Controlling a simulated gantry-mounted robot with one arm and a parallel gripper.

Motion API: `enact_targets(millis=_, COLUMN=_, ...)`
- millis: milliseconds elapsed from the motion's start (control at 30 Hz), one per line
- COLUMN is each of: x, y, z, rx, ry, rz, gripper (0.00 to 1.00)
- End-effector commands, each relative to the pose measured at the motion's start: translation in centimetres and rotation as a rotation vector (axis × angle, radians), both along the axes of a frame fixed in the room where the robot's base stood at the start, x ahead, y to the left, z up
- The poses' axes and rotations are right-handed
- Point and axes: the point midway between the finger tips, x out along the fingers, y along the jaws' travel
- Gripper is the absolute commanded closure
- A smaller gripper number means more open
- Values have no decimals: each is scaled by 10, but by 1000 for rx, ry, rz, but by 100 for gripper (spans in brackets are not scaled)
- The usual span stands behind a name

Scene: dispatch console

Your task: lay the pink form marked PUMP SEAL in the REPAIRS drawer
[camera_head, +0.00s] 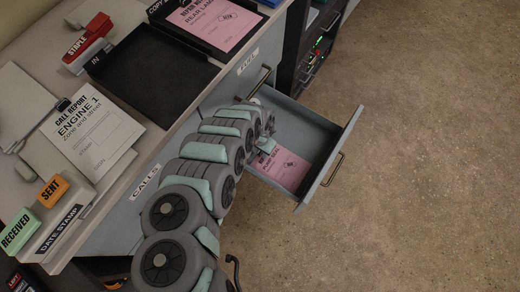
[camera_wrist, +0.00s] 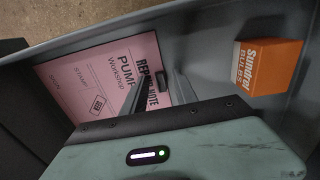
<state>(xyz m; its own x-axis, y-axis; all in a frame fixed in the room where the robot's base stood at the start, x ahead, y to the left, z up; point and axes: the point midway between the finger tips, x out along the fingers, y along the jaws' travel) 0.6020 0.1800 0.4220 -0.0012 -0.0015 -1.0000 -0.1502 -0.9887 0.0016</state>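The pink form marked PUMP SEAL (camera_head: 284,170) lies in a pulled-out grey drawer (camera_head: 336,158), towards its front end. No name label of this drawer shows, so I cannot tell from it whether it is REPAIRS. The form also shows in the wrist view (camera_wrist: 88,73), headed REPAIR NOTE, seemingly flat on the drawer floor. My gripper (camera_head: 266,148) is inside the drawer, at the form's edge. In the wrist view its dark fingers (camera_wrist: 160,96) stand apart over the form's near edge and hide part of it. No paper shows pinched between them.
An orange box (camera_wrist: 268,66) lies in the same drawer. Another pink form, REAR LAMP (camera_head: 214,22), lies in a black tray on the desk. An empty IN tray (camera_head: 150,70) and an ENGINE 1 report (camera_head: 92,130) are nearby. Labels FUEL (camera_head: 248,61) and CALLS (camera_head: 145,182) mark closed fronts.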

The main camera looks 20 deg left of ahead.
Motion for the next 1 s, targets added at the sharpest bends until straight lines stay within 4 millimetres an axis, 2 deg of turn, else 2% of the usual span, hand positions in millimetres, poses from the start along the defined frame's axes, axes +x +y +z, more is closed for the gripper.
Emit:
enact_targets(millis=133, x=0, y=1, z=5, rx=1, ry=0, rz=1, gripper=66)
enact_targets(millis=233, x=1, y=1, z=19, rx=2, ry=0, rz=-1, gripper=66)
enact_targets(millis=500, x=0, y=2, z=78, rx=4, ry=-1, rz=-1, gripper=66)
enact_targets(millis=700, x=1, y=2, z=111, rx=3, ry=-1, rz=0, gripper=66)
enact_targets(millis=833, x=0, y=1, z=121, rx=0, ry=2, rz=0, gripper=66)
enact_targets(millis=1000, x=-1, y=0, z=123, rx=-1, ry=2, rz=1, gripper=66)
